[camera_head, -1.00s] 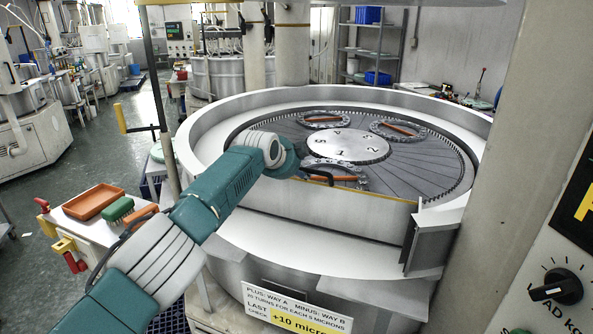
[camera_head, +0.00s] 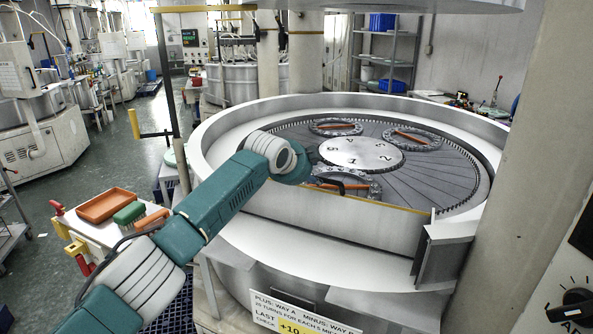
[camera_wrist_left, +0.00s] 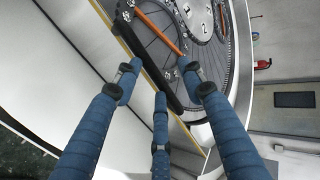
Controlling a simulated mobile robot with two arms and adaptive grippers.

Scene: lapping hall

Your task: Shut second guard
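A curved pale metal panel with a yellow top edge (camera_head: 345,232), likely the guard, stands along the front of the round lapping machine (camera_head: 225,135). In the left wrist view a thick black bar (camera_wrist_left: 150,62) runs along the inner side of this yellow edge. My left gripper (camera_head: 313,178) is at the panel's top edge in the head view, its fingers mostly hidden by the wrist. In the wrist view its blue fingers (camera_wrist_left: 160,78) are spread, with the bar between them; contact cannot be told. My right gripper is not in view.
A numbered silver disc (camera_head: 361,153) and several toothed carriers lie on the ringed plate. A grey post (camera_head: 520,170) stands at the right. A side table holds an orange tray (camera_head: 105,205) and a green brush (camera_head: 129,213).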

